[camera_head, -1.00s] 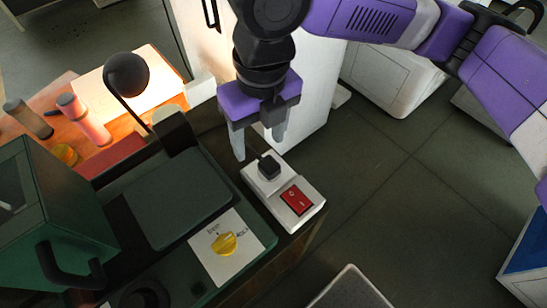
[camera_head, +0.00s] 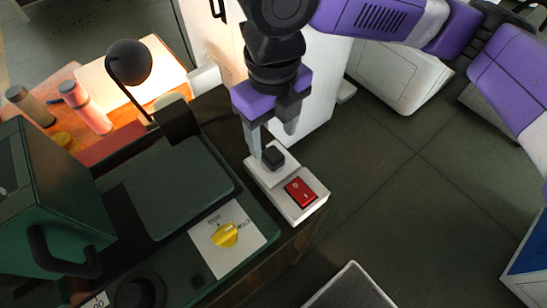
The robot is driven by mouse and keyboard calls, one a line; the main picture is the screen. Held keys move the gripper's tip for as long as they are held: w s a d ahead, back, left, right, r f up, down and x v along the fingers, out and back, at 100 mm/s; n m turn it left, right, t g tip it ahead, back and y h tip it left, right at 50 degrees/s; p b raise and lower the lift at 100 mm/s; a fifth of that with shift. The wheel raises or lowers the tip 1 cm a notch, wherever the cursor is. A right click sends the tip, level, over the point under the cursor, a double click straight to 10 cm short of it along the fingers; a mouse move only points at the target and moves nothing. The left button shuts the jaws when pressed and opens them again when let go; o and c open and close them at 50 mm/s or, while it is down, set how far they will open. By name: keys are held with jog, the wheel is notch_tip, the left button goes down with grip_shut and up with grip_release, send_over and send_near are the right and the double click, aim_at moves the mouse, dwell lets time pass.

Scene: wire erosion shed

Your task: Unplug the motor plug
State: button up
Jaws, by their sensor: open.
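The motor plug (camera_head: 273,157) is a small black block seated in the white socket box (camera_head: 262,178) at the bench edge. A red rocker switch (camera_head: 300,192) is on the near part of the same box. My gripper (camera_head: 273,143), purple with grey fingers, is open just above and around the plug. Its left finger is low by the plug's left side. Its right finger shows higher, behind and right of the plug. I cannot tell whether either finger touches the plug.
A black lamp (camera_head: 128,62) and a pink bottle (camera_head: 86,108) are at the upper left. Open floor lies to the right.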

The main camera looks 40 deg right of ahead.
aim_at(273, 154)
notch_tip(273, 154, down, 7)
jog(key=b, duration=0.4)
jog(key=shift+r+b, duration=0.1)
jog(key=shift+b, duration=0.25)
dwell(0.7)
grip_shut()
jog(key=shift+r, duration=0.15)
jog(key=shift+r+p, duration=2.5)
jog(key=shift+r, duration=0.45)
